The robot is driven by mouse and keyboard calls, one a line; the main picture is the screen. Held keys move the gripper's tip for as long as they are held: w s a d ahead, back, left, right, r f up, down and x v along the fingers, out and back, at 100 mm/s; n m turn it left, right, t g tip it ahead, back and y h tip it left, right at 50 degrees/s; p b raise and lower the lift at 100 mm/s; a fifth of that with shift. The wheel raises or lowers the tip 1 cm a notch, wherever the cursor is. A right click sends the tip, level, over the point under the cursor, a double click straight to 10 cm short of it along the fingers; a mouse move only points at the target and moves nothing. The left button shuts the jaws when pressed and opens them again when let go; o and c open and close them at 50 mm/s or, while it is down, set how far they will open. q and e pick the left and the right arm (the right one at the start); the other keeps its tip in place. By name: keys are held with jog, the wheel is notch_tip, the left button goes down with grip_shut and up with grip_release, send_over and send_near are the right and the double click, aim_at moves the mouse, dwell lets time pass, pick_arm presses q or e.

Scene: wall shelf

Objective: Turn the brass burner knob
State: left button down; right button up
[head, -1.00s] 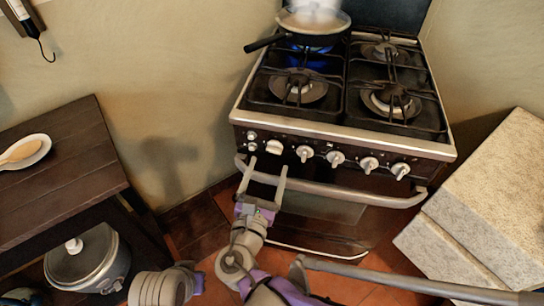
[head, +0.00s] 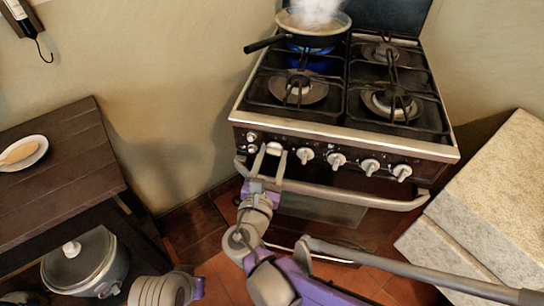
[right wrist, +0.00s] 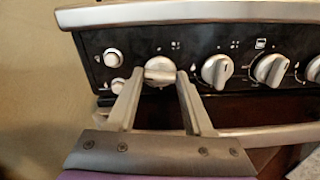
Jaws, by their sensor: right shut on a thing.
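The burner knob (head: 274,148) is the leftmost of the row on the stove's front panel. It looks pale and silvery rather than brassy. It also shows in the right wrist view (right wrist: 159,69). My right gripper (head: 270,151) has its two fingers on either side of this knob, shut on it; it also shows in the right wrist view (right wrist: 156,84). The fingers come from below and hide the knob's lower sides. My left gripper cannot be made out; only part of my arm shows at the bottom left.
A pan (head: 313,32) steams over a blue flame at the back left burner. The oven handle (head: 340,192) runs below the knobs, close to my right gripper. Several more knobs (head: 337,160) lie to the right. A dark table (head: 75,165) stands left, pale blocks (head: 490,190) right.

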grip_shut()
jog(key=shift+m, duration=0.4)
jog(key=m+p, duration=0.1)
jog(key=m, duration=0.1)
jog(key=shift+r+m+p, duration=0.1)
jog(key=shift+m+p, duration=0.25)
jog(key=shift+m, duration=0.05)
jog(key=m+p, duration=0.1)
jog(key=m, duration=0.2)
jog(key=shift+m, duration=0.3)
jog(key=m+p, duration=0.1)
jog(key=m, duration=0.3)
jog(key=shift+a+m, duration=0.1)
jog(key=shift+m, duration=0.2)
jog(key=m+p, duration=0.1)
jog(key=m, duration=0.3)
jog(key=shift+m, duration=0.3)
